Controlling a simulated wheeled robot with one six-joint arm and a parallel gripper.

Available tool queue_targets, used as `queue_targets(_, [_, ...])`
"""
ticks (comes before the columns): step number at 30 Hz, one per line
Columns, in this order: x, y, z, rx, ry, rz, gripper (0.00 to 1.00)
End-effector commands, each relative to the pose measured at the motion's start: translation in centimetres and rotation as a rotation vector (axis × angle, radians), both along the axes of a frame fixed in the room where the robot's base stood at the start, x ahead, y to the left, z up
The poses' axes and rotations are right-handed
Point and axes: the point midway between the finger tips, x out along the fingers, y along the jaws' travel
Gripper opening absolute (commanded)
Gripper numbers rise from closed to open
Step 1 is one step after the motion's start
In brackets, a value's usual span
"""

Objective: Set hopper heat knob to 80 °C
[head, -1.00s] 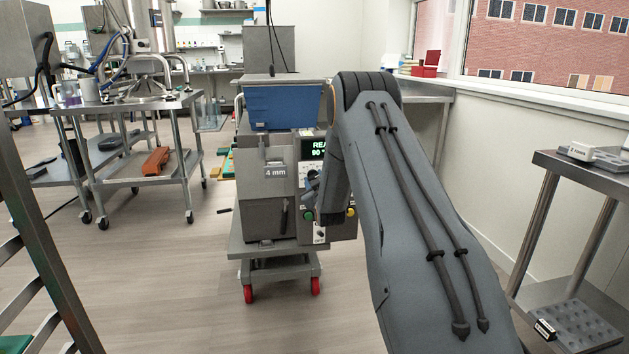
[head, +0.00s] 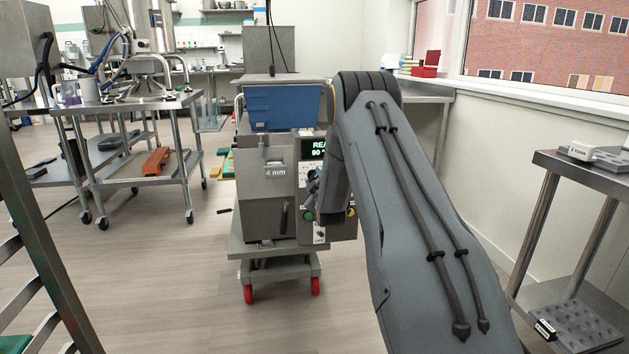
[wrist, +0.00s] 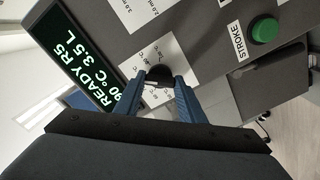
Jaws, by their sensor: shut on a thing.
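The hopper heat knob (wrist: 157,74) is a dark round knob on a white label plate with temperature marks, in the wrist view. My gripper (wrist: 162,82) has its two blue fingers on either side of the knob, shut on it. The fingers and knob hide part of the scale, so I cannot read the pointer. In the head view my arm hides the knob and much of the panel.
The grey depositor (head: 265,205) stands on a wheeled cart, with a blue hopper (head: 285,107) on top. A green button (wrist: 265,30) sits near a STROKE label. A steel table (head: 130,105) is at left and a steel cart (head: 590,168) at right.

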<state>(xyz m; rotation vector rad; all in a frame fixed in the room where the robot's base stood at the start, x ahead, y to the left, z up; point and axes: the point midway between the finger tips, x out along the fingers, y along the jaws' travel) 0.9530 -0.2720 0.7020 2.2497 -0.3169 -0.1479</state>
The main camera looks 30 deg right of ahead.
Motion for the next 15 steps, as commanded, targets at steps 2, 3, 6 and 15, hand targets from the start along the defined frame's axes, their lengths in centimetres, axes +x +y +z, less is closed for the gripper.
queue_targets(2, [-0.04, -0.07, -0.03, 0.001, 0.0, -0.001, 0.14])
queue_targets(3, [-0.04, -0.07, -0.03, 0.001, 0.0, -0.001, 0.14])
queue_targets(6, [-0.04, -0.07, -0.04, 0.001, 0.0, -0.001, 0.43])
queue_targets(15, [-0.02, -0.03, -0.03, 0.001, 0.0, -0.001, 0.55])
